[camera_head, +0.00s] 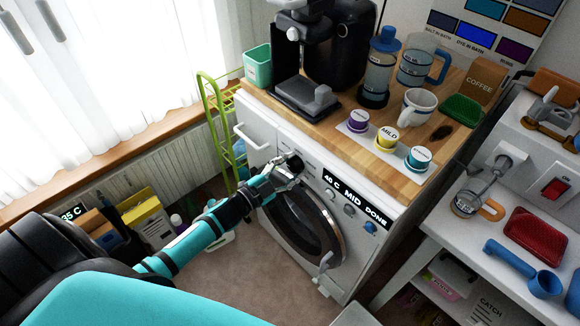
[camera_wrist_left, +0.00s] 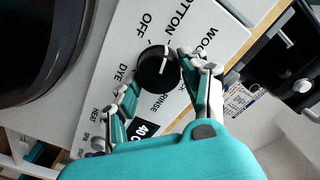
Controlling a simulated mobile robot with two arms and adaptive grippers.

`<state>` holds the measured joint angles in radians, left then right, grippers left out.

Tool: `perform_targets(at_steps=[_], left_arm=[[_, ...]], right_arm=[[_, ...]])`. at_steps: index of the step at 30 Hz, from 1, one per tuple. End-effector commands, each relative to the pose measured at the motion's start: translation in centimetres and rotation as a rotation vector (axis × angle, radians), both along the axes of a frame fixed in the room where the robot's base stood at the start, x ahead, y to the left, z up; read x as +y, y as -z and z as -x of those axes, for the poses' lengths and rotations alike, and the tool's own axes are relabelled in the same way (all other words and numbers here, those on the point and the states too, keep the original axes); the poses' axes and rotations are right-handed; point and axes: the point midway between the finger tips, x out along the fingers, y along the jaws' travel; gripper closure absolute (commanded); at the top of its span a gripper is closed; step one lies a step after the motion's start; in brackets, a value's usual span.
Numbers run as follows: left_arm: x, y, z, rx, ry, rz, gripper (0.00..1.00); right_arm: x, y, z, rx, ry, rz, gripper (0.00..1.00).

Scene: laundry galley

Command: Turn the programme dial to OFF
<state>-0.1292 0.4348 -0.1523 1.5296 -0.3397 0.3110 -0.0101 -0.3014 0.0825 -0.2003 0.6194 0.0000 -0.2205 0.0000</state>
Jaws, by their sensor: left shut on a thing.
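The programme dial (camera_wrist_left: 155,72) is a black round knob with a white pointer line, on the white front panel of the washing machine (camera_head: 315,232). In the left wrist view its pointer aims up and slightly right, toward the COTTON label rather than OFF (camera_wrist_left: 145,24). WOOL, RINSE and DYE are also printed around it. My left gripper (camera_wrist_left: 156,76) has one finger on each side of the dial and is shut on it. In the head view my left gripper (camera_head: 291,171) is at the panel's left part, partly covering the dial (camera_head: 297,161). My right gripper is not in view.
The machine's round door (camera_head: 303,222) is just below my left gripper. The wooden worktop (camera_head: 330,125) above holds a coffee machine (camera_head: 335,45), a mug (camera_head: 416,107) and several small tubs. A green rack (camera_head: 222,130) stands left. Displays read 40 C, MID and DONE.

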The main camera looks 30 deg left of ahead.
Motion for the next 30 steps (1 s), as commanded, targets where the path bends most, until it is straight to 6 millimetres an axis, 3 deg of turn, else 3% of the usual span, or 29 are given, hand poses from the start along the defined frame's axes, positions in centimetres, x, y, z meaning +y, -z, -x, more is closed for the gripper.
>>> perform_targets(at_steps=[15,30], left_arm=[[0.1,-0.2,0.0,0.129,0.0,0.365,0.87],[0.2,-0.1,-0.1,0.208,0.0,0.593,0.87]], right_arm=[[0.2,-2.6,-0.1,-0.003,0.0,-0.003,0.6],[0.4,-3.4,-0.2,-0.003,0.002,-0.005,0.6]])
